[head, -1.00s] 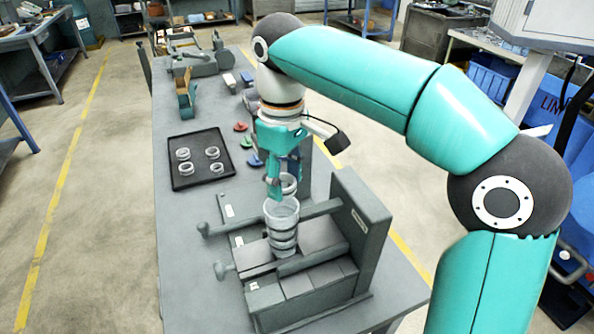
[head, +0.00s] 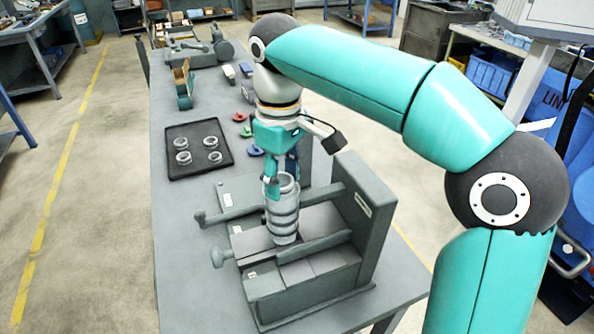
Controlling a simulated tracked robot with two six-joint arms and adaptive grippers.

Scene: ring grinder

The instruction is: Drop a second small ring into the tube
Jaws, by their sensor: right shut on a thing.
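My right gripper (head: 281,182) points down at the top of the tube and is shut on a small grey metal ring (head: 288,181). The ring is at the tube's mouth; I cannot tell whether it is inside or just above the rim. The tube (head: 283,226) stands upright on the grey grinder fixture (head: 340,240), with several ring-like bands showing along it. The gripper's fingers partly hide its upper part. My left gripper is not in view.
A black tray (head: 178,132) with several small rings lies left on the grey table (head: 185,230). The fixture's upright block (head: 362,205) stands close right of the tube, and lever rods reach left. Small coloured parts (head: 242,130) lie behind the gripper.

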